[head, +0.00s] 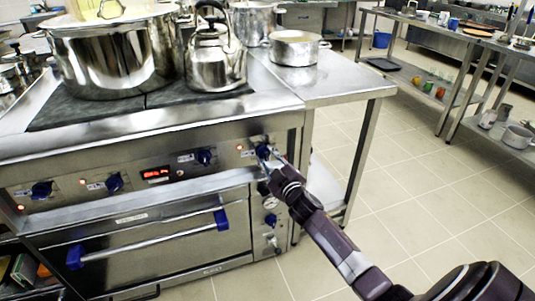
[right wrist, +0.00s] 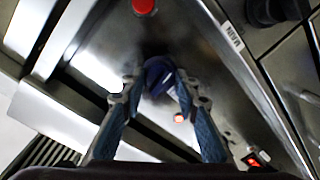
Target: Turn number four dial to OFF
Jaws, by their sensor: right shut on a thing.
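The stove's front panel (head: 130,170) carries a row of blue dials. The rightmost blue dial (head: 263,150) is at the panel's right end, and my right gripper (head: 269,158) is shut on it. In the right wrist view the blue dial (right wrist: 158,72) sits between the two fingertips of my right gripper (right wrist: 157,84). An orange light (right wrist: 179,118) glows beside it. The dial's number and exact pointer angle are too small to read. My left gripper is not in view.
Other blue dials (head: 204,157) (head: 114,183) (head: 41,190) line the panel. The oven door handle (head: 150,241) projects below. A large pot (head: 115,65) and a kettle (head: 215,62) stand on top. A red button (right wrist: 143,6) shows near the dial. The tiled floor to the right is clear.

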